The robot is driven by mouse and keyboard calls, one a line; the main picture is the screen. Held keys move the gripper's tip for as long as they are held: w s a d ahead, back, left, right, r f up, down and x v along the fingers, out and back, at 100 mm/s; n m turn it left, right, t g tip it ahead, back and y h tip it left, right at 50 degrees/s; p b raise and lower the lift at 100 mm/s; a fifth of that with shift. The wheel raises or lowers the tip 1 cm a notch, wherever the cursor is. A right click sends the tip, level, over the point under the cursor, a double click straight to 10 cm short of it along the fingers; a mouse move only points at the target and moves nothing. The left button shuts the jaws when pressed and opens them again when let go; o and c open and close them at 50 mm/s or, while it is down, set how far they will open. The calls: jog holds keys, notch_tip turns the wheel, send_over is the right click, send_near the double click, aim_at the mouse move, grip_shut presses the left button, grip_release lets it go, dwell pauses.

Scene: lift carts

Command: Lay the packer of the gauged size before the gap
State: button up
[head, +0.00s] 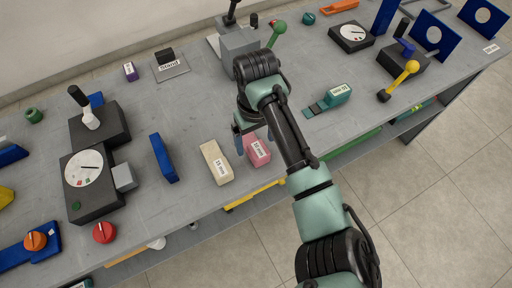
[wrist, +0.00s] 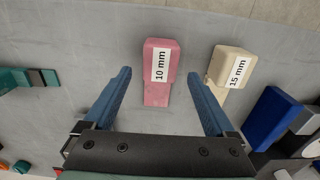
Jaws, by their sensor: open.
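A pink packer labelled 10 mm (head: 258,150) lies on the grey bench, near its front edge. It also shows in the wrist view (wrist: 157,95), between and just beyond my finger tips. A cream packer labelled 15 mm (head: 215,162) lies to its left in the head view, and to its right in the wrist view (wrist: 229,66). My gripper (head: 252,138) is open and empty, above the bench at the pink packer. Its blue fingers (wrist: 160,76) are spread apart, wider than the packer. I cannot tell which place is the gap.
A blue block (head: 163,158) stands left of the cream packer. Further left are a black dial box (head: 92,184) with a grey block (head: 124,177) at its side, and a red knob (head: 104,232). A teal labelled tool (head: 330,100) lies right of my arm.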

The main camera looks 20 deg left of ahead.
jog(key=shift+f, duration=1.5)
grip_shut()
